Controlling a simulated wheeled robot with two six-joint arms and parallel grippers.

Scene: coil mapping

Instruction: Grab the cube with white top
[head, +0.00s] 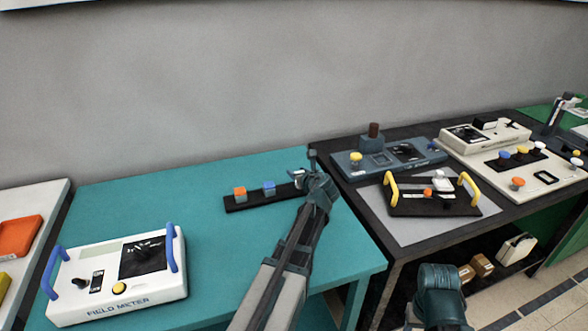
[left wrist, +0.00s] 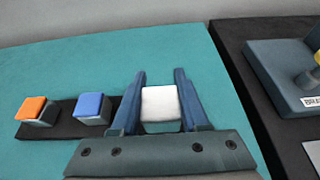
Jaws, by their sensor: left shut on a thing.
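The cube with the white top (left wrist: 160,103) sits between the two blue fingers of my left gripper (left wrist: 160,100) in the left wrist view. The gripper is shut on it, at the right end of a black strip (head: 247,200). In the head view my left gripper (head: 300,177) mostly covers this cube. A cube with an orange top (head: 239,193) and a cube with a blue top (head: 268,187) stand on the strip to its left. They also show in the left wrist view, orange (left wrist: 36,110) and blue (left wrist: 91,107). I cannot tell whether the white-topped cube is lifted.
The strip lies on a teal table (head: 150,205). A white field meter (head: 120,274) with blue handles stands at the front left. A dark table on the right holds a black panel with yellow handles (head: 408,207) and a blue-grey device (head: 345,170). The teal table's back left is clear.

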